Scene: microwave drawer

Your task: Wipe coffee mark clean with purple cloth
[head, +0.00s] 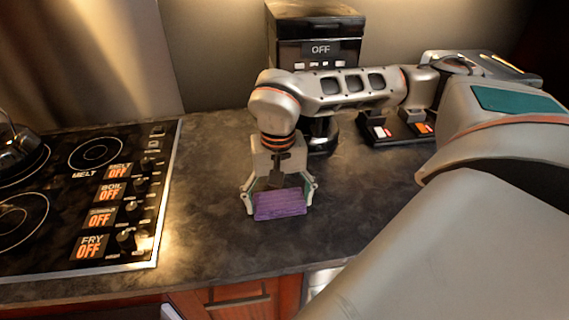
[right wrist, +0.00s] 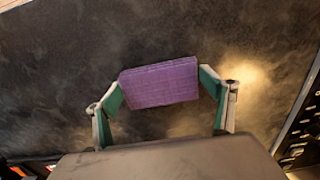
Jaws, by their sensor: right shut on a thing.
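A purple cloth (head: 279,205), folded into a thick block, is held between the fingers of my right gripper (head: 279,194). In the right wrist view the cloth (right wrist: 160,83) lies between the green-padded fingertips of that gripper (right wrist: 161,88), which press on its two ends. The gripper points down at the dark countertop (head: 220,230). I cannot tell whether the cloth touches the counter. No coffee mark is clearly visible; the patches on the counter look like its own mottling and light reflections. My left gripper is not in view.
A black stove (head: 75,205) with several knobs and labels reading OFF is at the left. A coffee machine (head: 318,45) marked OFF stands behind my right arm. A dark tray with colored items (head: 400,130) is at the back right. The front counter is clear.

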